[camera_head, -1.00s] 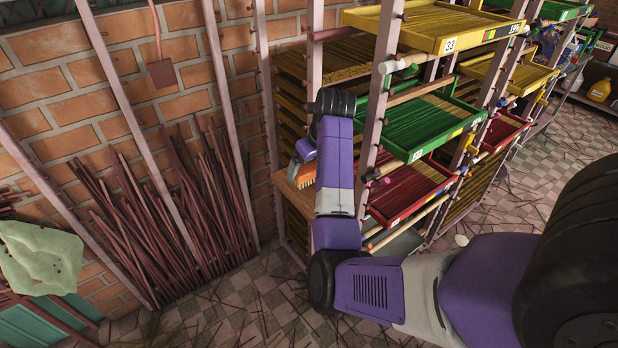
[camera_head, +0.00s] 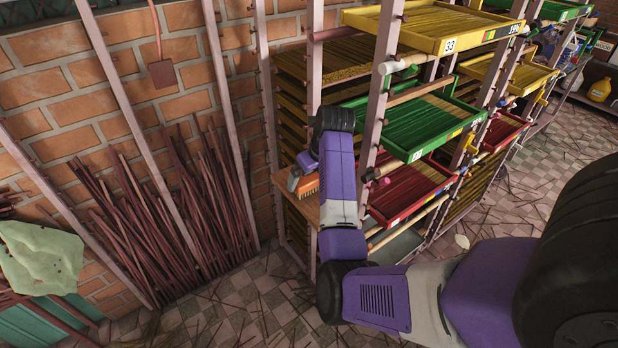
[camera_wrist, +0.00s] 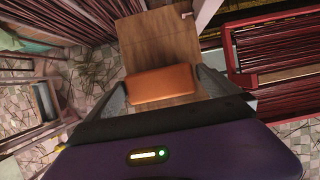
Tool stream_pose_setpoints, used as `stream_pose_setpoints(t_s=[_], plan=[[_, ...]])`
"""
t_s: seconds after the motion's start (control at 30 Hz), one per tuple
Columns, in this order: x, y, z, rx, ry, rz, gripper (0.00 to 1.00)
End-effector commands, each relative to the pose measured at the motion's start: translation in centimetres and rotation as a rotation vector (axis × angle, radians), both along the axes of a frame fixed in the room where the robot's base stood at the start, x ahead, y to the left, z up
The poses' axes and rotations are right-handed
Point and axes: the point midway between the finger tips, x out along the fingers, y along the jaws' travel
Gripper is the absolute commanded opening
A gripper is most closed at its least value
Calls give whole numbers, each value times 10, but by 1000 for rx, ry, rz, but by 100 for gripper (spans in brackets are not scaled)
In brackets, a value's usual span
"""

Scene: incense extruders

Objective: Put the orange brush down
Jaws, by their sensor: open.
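The orange brush (camera_wrist: 160,84) lies on a small wooden shelf (camera_wrist: 155,35) in the wrist view. My gripper (camera_wrist: 160,80) is open, with one finger on each side of the brush; I cannot tell whether either finger touches it. In the head view the brush (camera_head: 308,186) shows at the end of my arm, on the wooden shelf (camera_head: 284,182) at the left end of the rack. My gripper is partly hidden there by my own arm.
A rack with a green tray (camera_head: 425,125), a red tray (camera_head: 410,192) and a yellow tray (camera_head: 430,32) stands right of my arm. Upright rack posts are close by. Thin dark sticks (camera_head: 160,220) lean against the brick wall at left.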

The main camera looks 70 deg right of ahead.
Motion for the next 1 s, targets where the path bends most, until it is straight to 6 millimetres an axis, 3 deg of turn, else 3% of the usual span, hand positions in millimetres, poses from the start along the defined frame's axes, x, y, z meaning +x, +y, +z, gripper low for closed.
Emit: stream_pose_setpoints(t_s=[0.5, 0.7, 1.0], plan=[[-30, 18, 94, -1, -2, 0, 100], [-35, 21, 105, 0, 0, 1, 100], [-36, 22, 106, 0, 0, 0, 100]])
